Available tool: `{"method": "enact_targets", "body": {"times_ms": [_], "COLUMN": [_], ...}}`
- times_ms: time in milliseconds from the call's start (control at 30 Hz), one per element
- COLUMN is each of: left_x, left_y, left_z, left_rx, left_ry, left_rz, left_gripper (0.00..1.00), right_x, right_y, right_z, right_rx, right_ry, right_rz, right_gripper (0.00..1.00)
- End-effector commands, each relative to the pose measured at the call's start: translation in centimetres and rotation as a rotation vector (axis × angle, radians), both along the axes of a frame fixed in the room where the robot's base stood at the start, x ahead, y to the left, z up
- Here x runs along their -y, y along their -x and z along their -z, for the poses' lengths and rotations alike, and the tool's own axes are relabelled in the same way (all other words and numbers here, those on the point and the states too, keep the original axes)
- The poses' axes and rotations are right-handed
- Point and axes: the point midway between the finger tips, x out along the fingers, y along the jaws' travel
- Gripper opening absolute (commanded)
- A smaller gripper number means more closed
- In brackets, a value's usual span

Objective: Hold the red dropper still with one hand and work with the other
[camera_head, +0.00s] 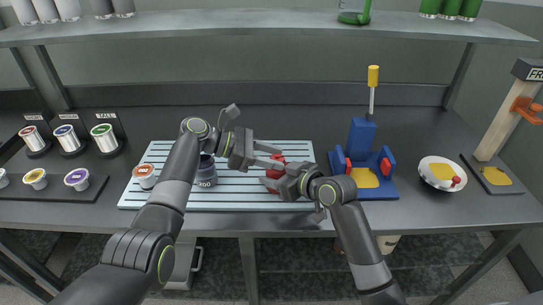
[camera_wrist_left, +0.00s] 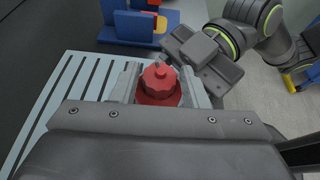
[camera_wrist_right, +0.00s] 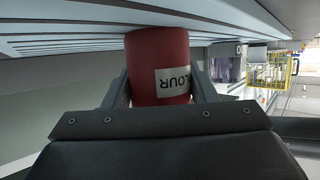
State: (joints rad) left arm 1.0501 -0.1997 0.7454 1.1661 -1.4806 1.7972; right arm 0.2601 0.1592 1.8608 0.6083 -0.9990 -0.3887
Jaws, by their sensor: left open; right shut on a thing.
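The red dropper (camera_head: 276,172) stands over the slatted white board (camera_head: 300,150), partly hidden by my grippers in the head view. My right gripper (camera_head: 278,182) is shut on its body. In the right wrist view the red body (camera_wrist_right: 152,52) sits between the fingers, with a white label reading "LOUR". My left gripper (camera_head: 268,157) is open at the dropper's top. In the left wrist view the ridged red cap (camera_wrist_left: 160,82) lies between its spread fingers; I cannot tell whether they touch it.
A dark jar marked 200 (camera_head: 206,180) and a small lidded cup (camera_head: 145,176) are on the board at left. A blue fixture (camera_head: 362,135) with red pads stands to the right, then a white bowl (camera_head: 430,181). Cups and cans line the far left. A shelf (camera_head: 270,27) runs above.

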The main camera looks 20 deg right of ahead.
Motion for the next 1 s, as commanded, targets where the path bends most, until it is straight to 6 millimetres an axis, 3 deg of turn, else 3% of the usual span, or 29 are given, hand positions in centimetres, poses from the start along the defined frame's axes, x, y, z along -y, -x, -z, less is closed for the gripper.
{"method": "enact_targets", "body": {"times_ms": [67,300,1000], "left_x": [-0.01,-0.04,0.05], "left_y": [-0.01,-0.03,-0.30], "left_z": [-0.02,-0.02,0.17], "left_rx": [0.000,0.000,0.000], "left_ry": [0.000,0.000,-0.004], "left_rz": [0.000,-0.001,0.126], "left_gripper": [0.39,0.08,0.08], "right_x": [-0.01,-0.01,-0.12], "right_y": [0.00,0.01,0.05], "right_z": [0.01,0.01,-0.05], "right_rx": [0.000,0.000,0.001], "right_ry": [0.000,0.000,-0.003], "right_rz": [0.000,0.000,-0.003], "right_gripper": [0.26,0.26,0.26]}}
